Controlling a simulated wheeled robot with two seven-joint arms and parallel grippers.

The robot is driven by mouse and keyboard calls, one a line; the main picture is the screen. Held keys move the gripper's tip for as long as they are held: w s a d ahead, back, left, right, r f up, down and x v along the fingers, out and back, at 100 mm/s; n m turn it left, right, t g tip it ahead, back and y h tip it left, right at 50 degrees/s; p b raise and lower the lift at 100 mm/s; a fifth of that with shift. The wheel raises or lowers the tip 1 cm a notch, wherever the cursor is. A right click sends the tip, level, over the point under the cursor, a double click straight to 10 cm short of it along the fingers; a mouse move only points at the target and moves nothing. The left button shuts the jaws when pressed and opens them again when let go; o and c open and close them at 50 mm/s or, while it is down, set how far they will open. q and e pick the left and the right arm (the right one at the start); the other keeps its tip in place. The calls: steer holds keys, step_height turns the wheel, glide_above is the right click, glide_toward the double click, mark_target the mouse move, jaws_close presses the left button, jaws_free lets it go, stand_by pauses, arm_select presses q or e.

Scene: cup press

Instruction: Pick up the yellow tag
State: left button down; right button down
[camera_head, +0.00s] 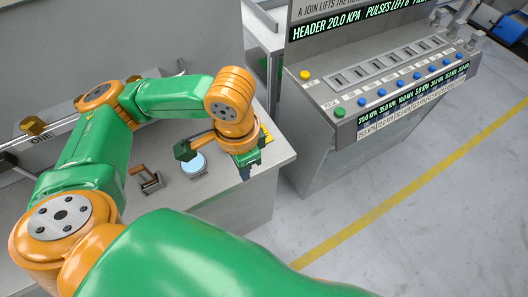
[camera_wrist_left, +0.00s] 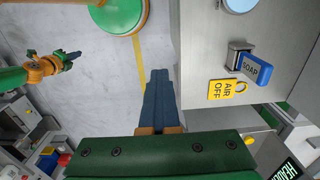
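The yellow tag (camera_wrist_left: 228,89), reading AIR OFF, lies on the grey bench top near its edge in the left wrist view. In the head view a yellow patch that looks like the tag (camera_head: 266,135) shows beside my left wrist, mostly hidden. My left gripper (camera_head: 246,172) is over the bench's front corner. Its dark fingers (camera_wrist_left: 159,75) lie together in the left wrist view, with nothing seen between them, apart from the tag and left of it. My right gripper (camera_wrist_left: 72,58) shows small at the left of that view; its finger gap is unclear.
A pale blue disc (camera_head: 193,163) and a brown-handled lever (camera_head: 146,178) are on the bench. A button console (camera_head: 390,90) stands to the right. A yellow line (camera_head: 400,195) crosses the clear floor.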

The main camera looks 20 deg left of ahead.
arm_select(q)
steer(key=shift+s+a+r, duration=0.15)
steer(key=shift+s+r, duration=0.15)
steer(key=shift+s, duration=0.25)
steer(key=shift+s+a+r, duration=0.1)
steer(key=shift+s+r, duration=0.15)
steer(key=shift+s, duration=0.25)
steer(key=shift+c, duration=1.6)
jaws_free()
